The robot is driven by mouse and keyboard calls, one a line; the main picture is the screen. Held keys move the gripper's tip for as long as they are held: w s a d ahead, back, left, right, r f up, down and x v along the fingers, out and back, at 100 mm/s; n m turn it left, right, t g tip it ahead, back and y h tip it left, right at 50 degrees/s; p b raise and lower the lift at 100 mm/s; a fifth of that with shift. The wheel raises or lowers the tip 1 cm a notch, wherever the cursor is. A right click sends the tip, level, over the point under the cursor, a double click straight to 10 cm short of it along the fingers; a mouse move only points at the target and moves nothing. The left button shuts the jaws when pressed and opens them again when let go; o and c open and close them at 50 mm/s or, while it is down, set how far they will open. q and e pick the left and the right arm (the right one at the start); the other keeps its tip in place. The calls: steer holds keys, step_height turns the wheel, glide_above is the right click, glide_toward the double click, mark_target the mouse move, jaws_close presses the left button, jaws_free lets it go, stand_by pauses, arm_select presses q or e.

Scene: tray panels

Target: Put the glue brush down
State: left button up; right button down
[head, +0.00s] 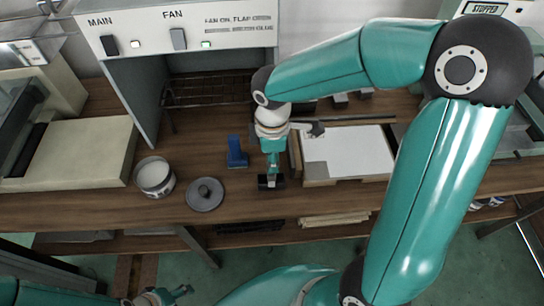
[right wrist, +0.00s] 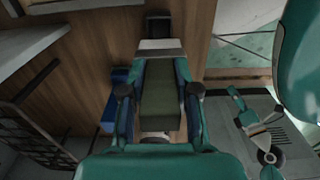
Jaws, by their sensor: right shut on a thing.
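My right gripper (head: 271,178) hangs over the front part of the bench, left of the framed panel. In the right wrist view its fingers (right wrist: 159,92) close on both sides of the glue brush (right wrist: 160,98). The brush has a dull green handle, a pale band and a dark end (right wrist: 158,24) pointing away from the wrist. In the head view the dark end (head: 270,182) shows near the bench's front edge; whether it touches the wood is unclear. My left gripper (head: 158,297) is at the bottom left, low in front of the bench, fingers apart and seemingly empty.
A pot of white glue (head: 153,177) and a round grey lid (head: 205,194) stand to the left. A blue object (head: 237,153) is just left of my right gripper. A white panel in a wooden frame (head: 318,183) lies right. Bare wood separates lid and gripper.

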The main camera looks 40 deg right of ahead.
steer(key=shift+f, duration=0.25)
steer(key=c, duration=0.9)
jaws_free()
steer(key=shift+r, duration=0.1)
steer(key=shift+o, duration=0.2)
step_height(320, 180, up, 12)
steer(key=shift+r+p, duration=0.2)
steer(key=shift+p, duration=0.2)
steer(key=shift+f, duration=0.1)
